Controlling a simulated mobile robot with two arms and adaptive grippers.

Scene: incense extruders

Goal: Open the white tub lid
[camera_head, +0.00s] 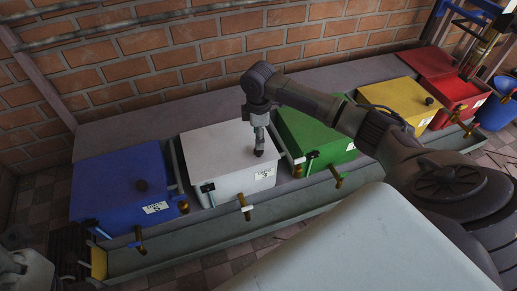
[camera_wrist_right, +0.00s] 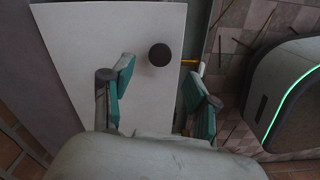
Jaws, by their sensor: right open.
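The white tub (camera_head: 215,165) stands second from the left in the row, with its flat white lid on top. A dark round knob (camera_head: 259,153) sits near the front right of the lid; it also shows in the right wrist view (camera_wrist_right: 160,54). My right gripper (camera_head: 260,138) points down over the lid by the knob. In the right wrist view, its two teal-padded fingers (camera_wrist_right: 161,76) are open and empty, apart from the knob. Whether they are level with the knob is hard to tell.
A blue tub (camera_head: 115,185) stands left of the white one, a green tub (camera_head: 320,140) right of it. Yellow (camera_head: 395,98) and red (camera_head: 450,90) tubs stand farther right. Taps stick out in front over a long grey trough (camera_head: 190,243). A brick wall (camera_head: 180,55) rises behind.

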